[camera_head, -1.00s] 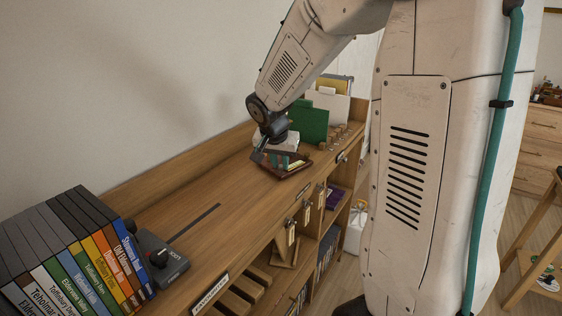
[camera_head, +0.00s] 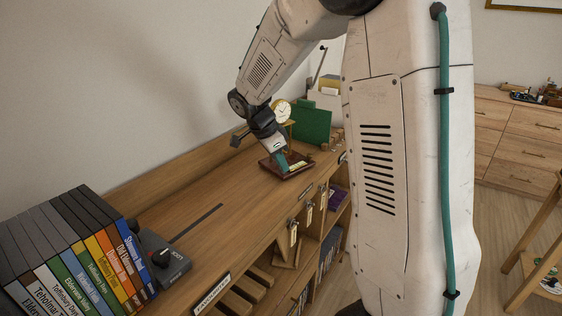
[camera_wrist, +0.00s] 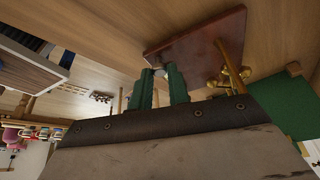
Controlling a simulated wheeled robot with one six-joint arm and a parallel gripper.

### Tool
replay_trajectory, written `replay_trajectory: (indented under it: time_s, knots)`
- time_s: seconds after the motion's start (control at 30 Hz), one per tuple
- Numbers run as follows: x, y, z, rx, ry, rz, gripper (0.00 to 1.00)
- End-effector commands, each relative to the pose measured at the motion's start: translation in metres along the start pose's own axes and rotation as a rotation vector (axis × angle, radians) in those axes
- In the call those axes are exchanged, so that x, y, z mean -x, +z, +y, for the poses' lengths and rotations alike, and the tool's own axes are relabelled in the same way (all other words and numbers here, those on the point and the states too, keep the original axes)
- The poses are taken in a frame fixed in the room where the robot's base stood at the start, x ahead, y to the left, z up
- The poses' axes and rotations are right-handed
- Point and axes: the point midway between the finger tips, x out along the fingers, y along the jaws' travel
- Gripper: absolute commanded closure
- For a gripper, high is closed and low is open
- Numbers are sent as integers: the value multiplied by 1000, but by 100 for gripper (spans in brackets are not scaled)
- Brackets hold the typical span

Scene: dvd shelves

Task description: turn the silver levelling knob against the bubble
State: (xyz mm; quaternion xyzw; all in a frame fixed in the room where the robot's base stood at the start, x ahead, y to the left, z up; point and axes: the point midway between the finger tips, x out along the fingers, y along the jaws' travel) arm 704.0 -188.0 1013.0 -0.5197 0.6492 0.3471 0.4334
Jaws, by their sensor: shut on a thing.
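A reddish-brown base (camera_head: 269,168) sits on the wooden shelf top, and its board shows large in the wrist view (camera_wrist: 210,42). My gripper (camera_head: 282,162) reaches down at its near left part. In the wrist view its two green fingers (camera_wrist: 164,76) are close together at the board's edge, shut on a small silver piece (camera_wrist: 158,71), which looks like the levelling knob. The fingers hide most of it. A pale yellowish strip (camera_head: 298,165), perhaps the bubble vial, lies beside the fingers in the head view; I cannot make out the bubble.
A round clock (camera_head: 282,110) on gold posts stands behind my wrist; brass parts (camera_wrist: 236,76) rise near the fingers. A green panel (camera_head: 312,124) stands behind. DVDs (camera_head: 80,250) and a dark box with a knob (camera_head: 163,262) are at the left.

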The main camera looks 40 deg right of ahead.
Motion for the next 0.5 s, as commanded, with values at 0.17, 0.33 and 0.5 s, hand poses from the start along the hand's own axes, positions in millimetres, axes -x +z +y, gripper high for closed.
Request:
replay_trajectory:
  time_s: [0.17, 0.33, 0.5]
  knots:
    - [0, 0, -1, -63, 26, 0, 100]
    - [0, 0, -1, -94, 38, -1, 100]
    - [0, 0, -1, -103, 42, -1, 100]
